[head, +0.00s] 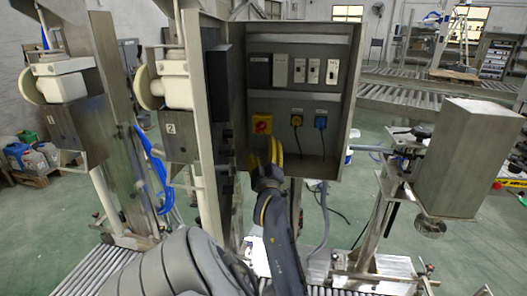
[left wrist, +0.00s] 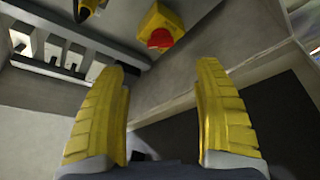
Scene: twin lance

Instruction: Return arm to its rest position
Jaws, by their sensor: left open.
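My left gripper (head: 266,158) reaches up to the lower left part of an open grey electrical cabinet (head: 308,42). In the left wrist view its two yellow fingers (left wrist: 162,105) stand wide apart with nothing between them. A yellow rotary switch with a red knob (head: 262,124) sits just above the fingers in the head view. The same switch (left wrist: 159,27) shows beyond the fingertips in the left wrist view, apart from them. My right gripper is in neither view.
The cabinet holds a row of breakers (head: 298,70), a yellow plug (head: 296,120) and a blue plug (head: 320,122) with hanging cables. Its dark door (head: 220,85) stands left. A metal box (head: 466,155) is on the right. Posts with numbered boxes (head: 172,128) stand left.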

